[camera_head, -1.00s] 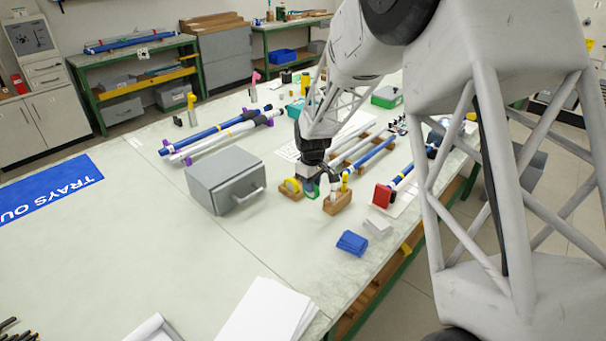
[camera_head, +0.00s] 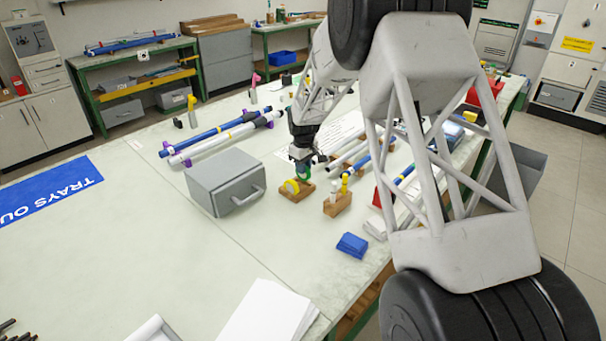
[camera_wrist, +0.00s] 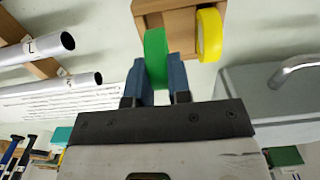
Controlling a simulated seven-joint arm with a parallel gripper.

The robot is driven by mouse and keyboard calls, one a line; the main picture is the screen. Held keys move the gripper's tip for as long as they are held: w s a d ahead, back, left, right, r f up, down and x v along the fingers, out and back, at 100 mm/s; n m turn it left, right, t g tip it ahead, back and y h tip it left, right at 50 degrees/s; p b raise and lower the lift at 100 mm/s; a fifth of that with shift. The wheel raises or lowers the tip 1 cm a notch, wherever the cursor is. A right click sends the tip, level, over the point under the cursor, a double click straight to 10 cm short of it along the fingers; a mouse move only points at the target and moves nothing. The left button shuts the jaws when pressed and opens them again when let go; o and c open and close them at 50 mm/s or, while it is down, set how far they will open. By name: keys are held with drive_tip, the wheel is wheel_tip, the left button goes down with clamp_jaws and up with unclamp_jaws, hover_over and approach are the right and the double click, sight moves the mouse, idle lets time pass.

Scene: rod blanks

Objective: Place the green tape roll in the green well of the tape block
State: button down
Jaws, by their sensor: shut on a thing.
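My gripper (camera_wrist: 160,76) is shut on the green tape roll (camera_wrist: 156,48), which stands edge-on between the two blue fingers. In the head view, the green roll (camera_head: 303,173) shows just below the gripper, over the right end of the wooden tape block (camera_head: 298,195). The block (camera_wrist: 163,5) also shows at the top of the wrist view, with the green roll overlapping its edge. The yellow tape roll (camera_wrist: 209,35) stands upright in the block beside the green one. The green well is hidden, and I cannot tell whether the green roll touches the block.
A grey drawer box (camera_head: 224,182) with a handle stands close left of the block. A small wooden holder (camera_head: 337,204) with upright items stands to its right. Rods (camera_head: 350,155) lie on supports behind. A blue stack (camera_head: 352,244) lies in front; the table between is clear.

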drive_tip(key=shift+w, duration=0.4)
drive_tip(key=shift+f, duration=0.1)
drive_tip(key=shift+f, duration=1.65)
drive_tip(key=shift+f, duration=0.15)
drive_tip(key=c, duration=1.1)
unclamp_jaws()
drive_tip(key=shift+o, duration=0.2)
wheel_tip(320, 180, up, 12)
drive_tip(key=shift+r, duration=0.15)
